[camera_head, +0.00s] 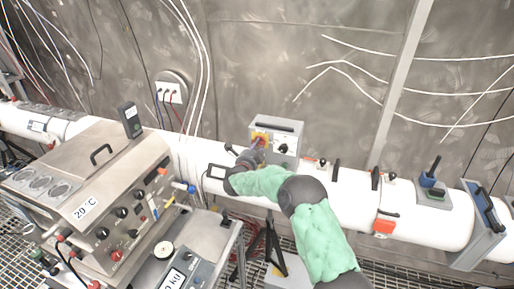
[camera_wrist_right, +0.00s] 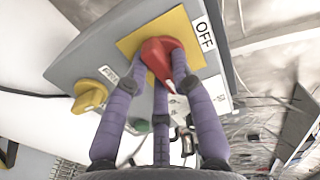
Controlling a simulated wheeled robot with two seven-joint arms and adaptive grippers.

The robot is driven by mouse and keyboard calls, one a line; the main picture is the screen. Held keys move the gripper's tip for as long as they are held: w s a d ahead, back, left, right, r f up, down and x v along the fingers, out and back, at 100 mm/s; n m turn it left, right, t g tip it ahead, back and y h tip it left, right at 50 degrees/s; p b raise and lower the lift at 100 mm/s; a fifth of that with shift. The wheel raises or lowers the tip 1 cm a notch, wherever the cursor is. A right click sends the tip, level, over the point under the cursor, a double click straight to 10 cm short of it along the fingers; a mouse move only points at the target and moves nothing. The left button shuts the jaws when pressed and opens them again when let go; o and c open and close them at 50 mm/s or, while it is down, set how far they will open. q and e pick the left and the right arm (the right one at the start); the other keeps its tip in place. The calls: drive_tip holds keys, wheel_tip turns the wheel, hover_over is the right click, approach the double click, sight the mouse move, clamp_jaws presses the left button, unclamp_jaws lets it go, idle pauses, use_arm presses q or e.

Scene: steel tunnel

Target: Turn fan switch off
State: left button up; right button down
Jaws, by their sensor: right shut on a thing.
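The grey switch box (camera_head: 289,127) stands on the white pipe in the head view. The wrist view shows its face (camera_wrist_right: 112,42) with a yellow plate (camera_wrist_right: 190,28), a red rotary knob (camera_wrist_right: 158,50) and an OFF label (camera_wrist_right: 205,36). The red knob's pointed end faces away from the OFF label, toward the lower part of the picture. My right gripper (camera_wrist_right: 161,82) has its purple fingers closed around the red knob; it also shows in the head view (camera_head: 259,146), partly hiding the knob. My left gripper is out of view.
A yellow knob (camera_wrist_right: 88,95) sits on the same box face. The long white pipe (camera_head: 345,187) runs across the scene, carrying handles and small devices. A steel instrument box (camera_head: 92,165) stands at left. The metal wall (camera_head: 290,60) rises behind.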

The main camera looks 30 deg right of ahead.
drive_tip(key=n+p, duration=0.1)
drive_tip(key=n, duration=0.7)
drive_tip(key=n+p, duration=0.1)
drive_tip(key=n, duration=0.8)
drive_tip(key=shift+s+d+r+p, duration=0.15)
drive_tip(key=shift+p, duration=0.25)
drive_tip(key=shift+n, duration=0.4)
drive_tip(key=c, duration=1)
unclamp_jaws()
drive_tip(key=shift+c, duration=0.2)
drive_tip(key=v, duration=1.2)
